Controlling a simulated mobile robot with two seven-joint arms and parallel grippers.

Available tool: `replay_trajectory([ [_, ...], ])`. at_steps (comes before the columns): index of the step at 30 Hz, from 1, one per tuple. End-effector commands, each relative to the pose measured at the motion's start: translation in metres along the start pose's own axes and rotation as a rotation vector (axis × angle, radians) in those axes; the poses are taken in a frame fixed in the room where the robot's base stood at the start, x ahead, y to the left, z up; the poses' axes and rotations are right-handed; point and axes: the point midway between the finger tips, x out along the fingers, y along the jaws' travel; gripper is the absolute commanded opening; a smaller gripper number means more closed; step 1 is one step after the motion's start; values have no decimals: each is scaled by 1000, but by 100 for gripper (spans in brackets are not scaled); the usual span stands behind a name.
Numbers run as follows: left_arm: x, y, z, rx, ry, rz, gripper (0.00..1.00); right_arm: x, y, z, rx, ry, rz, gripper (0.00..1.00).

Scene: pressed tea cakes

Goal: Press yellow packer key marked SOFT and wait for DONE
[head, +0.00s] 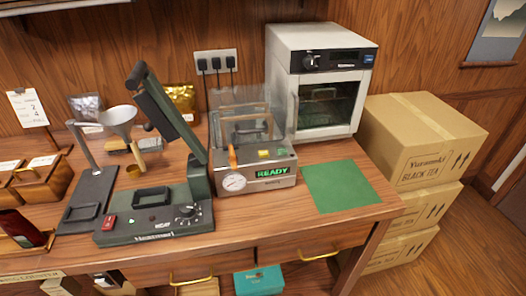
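The packer (258,184) stands on the wooden counter, a metal box with a round gauge (234,182) on its front. Its display (272,171) reads READY in green. A small yellow key (264,153) sits on its top front edge, with a green key (283,151) to its right and an orange part (232,157) to its left. Lettering on the keys is too small to read. The packer's clear lid (238,98) looks raised. Neither of my grippers is in view.
A dark press (150,215) with a raised arm stands just left of the packer. A white oven-like appliance (320,80) is behind right. A green mat (342,187) lies bare to the right. Cardboard boxes (420,140) are stacked beyond the counter's right end.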

Motion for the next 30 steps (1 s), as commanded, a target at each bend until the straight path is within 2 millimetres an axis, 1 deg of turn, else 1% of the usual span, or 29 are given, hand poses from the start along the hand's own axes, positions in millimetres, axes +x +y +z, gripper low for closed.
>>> replay_trajectory([
  [1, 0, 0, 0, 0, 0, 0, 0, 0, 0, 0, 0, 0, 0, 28],
  [6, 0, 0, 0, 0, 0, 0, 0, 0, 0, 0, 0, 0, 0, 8],
  [8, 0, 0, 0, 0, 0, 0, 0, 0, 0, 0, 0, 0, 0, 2],
  [9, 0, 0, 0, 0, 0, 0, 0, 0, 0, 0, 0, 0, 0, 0],
  [30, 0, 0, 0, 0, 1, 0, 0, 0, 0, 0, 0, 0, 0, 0],
])
